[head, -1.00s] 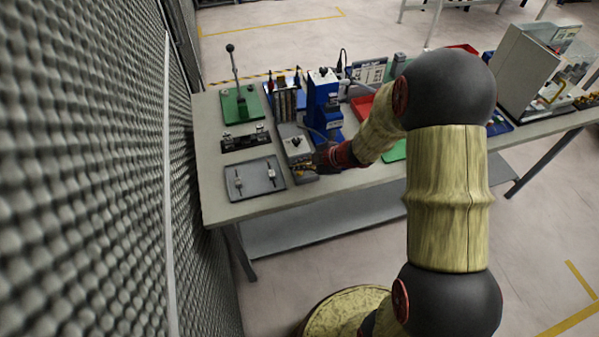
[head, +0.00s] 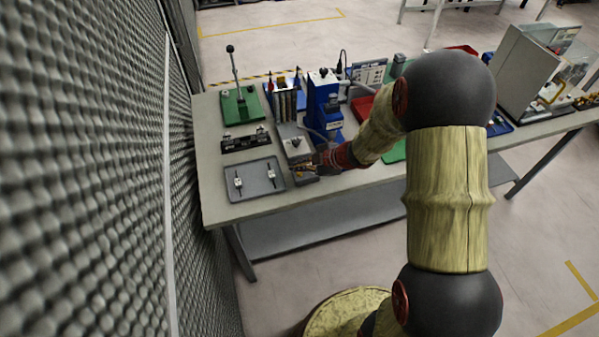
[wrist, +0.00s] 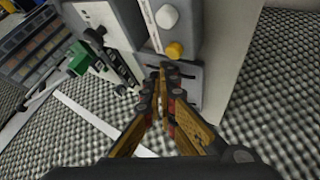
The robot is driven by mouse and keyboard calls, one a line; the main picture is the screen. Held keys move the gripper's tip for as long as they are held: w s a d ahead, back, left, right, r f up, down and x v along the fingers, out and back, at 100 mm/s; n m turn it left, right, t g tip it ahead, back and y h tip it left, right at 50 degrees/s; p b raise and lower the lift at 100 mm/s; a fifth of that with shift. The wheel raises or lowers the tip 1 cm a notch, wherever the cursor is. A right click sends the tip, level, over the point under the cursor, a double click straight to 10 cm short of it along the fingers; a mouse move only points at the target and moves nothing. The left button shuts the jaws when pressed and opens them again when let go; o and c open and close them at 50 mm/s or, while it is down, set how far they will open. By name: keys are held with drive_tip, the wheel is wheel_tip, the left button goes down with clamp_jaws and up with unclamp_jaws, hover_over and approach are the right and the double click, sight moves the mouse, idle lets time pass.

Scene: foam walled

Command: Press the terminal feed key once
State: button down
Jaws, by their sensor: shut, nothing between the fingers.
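A long grey control box (head: 296,146) lies on the bench in front of the blue machine. In the wrist view the grey box (wrist: 188,25) carries a white round button (wrist: 167,16) and a yellow button (wrist: 174,50). No readable label shows which one is the feed key. My gripper (wrist: 169,68) is shut and empty, its fingertips just below the yellow button in the picture; I cannot tell whether they touch the box. In the head view my gripper (head: 308,168) is over the near end of the box and partly hides it.
A grey tray (head: 262,188) with two small metal parts lies left of the box. A black fixture (head: 246,141) and a green lever press (head: 240,106) stand behind it. The blue machine (head: 322,105) rises beside the box. A foam wall (head: 90,180) borders the bench on the left.

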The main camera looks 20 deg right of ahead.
sight(299, 174)
drive_tip(key=shift+f, duration=0.1)
drive_tip(key=shift+f, duration=0.3)
drive_tip(key=shift+f, duration=0.55)
idle(0.8)
drive_tip(key=shift+r, duration=0.1)
idle(0.3)
drive_tip(key=shift+r+p, duration=0.85)
wheel_tip(299, 174, up, 5)
drive_tip(key=p, duration=0.5)
idle(0.7)
